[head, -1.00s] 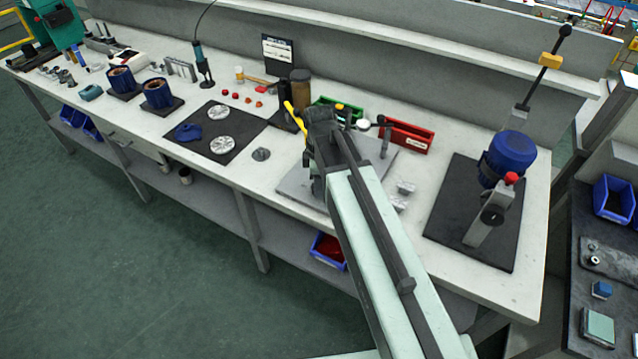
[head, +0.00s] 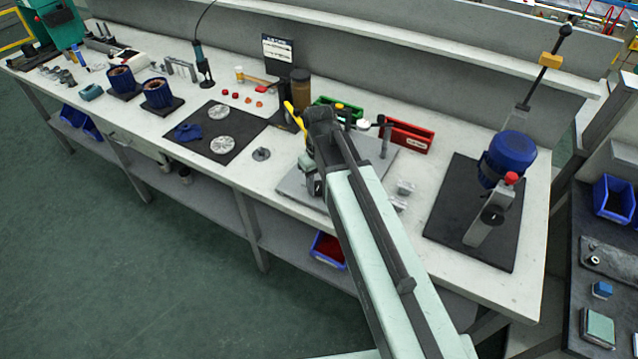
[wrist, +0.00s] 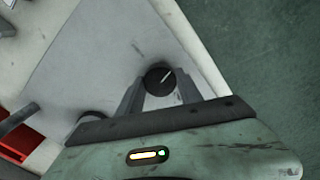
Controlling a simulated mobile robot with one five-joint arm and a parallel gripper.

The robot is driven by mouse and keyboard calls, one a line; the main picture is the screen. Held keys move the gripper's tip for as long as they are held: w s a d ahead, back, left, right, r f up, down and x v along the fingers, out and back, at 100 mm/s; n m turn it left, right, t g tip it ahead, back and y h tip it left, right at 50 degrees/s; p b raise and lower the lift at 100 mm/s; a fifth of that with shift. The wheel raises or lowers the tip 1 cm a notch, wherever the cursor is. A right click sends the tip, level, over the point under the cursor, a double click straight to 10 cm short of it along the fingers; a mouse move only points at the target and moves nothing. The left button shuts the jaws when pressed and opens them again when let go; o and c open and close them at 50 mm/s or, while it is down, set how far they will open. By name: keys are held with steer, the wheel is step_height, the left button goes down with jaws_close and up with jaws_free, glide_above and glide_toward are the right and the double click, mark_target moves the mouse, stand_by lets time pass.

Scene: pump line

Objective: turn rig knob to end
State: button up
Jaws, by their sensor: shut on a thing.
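The rig knob (wrist: 160,80) is a round black knob with a white pointer line, seen in the wrist view. The line slants toward the upper right of that view. My gripper (wrist: 159,88) is shut on the knob, with one grey finger at each side. In the head view the arm's end hides the knob and the fingers. The grey rig plate (head: 296,190) shows around the arm's end on the bench; it fills much of the wrist view too (wrist: 90,60).
A red bin (head: 410,136) and a green bin (head: 325,103) stand behind the rig. A tall brown-and-black jar (head: 301,92) is near the arm at the left. A blue motor (head: 511,155) on a black mat (head: 445,225) stands to the right.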

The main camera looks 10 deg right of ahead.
steer(key=m, duration=0.5)
steer(key=shift+m, duration=0.3)
steer(key=m, duration=0.9)
steer(key=shift+m, duration=0.4)
steer(key=m, duration=0.4)
steer(key=shift+m, duration=0.3)
steer(key=o, duration=1.4)
steer(key=shift+c, duration=0.2)
